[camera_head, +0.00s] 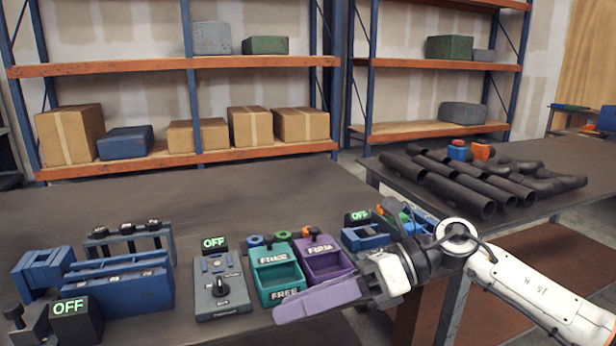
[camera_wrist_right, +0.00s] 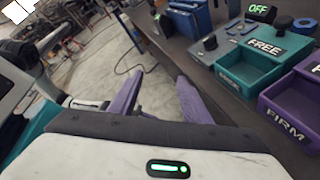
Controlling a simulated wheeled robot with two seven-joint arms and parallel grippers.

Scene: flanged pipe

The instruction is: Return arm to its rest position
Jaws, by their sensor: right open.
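My right gripper (camera_head: 318,300) has purple fingers and is held at the front edge of the table, in front of the teal and purple bins. In the right wrist view its two fingers (camera_wrist_right: 160,92) are spread apart with nothing between them, and the floor shows beyond. The white right arm reaches in from the lower right of the head view. My left gripper is not in the head view.
The dark table (camera_head: 120,195) bears a teal FREE bin (camera_head: 278,280), a purple FIRM bin (camera_head: 325,262), a grey switch box (camera_head: 218,288) and blue fixtures (camera_head: 118,285). Black pipes (camera_head: 450,180) lie on the right table. Shelves with boxes stand behind.

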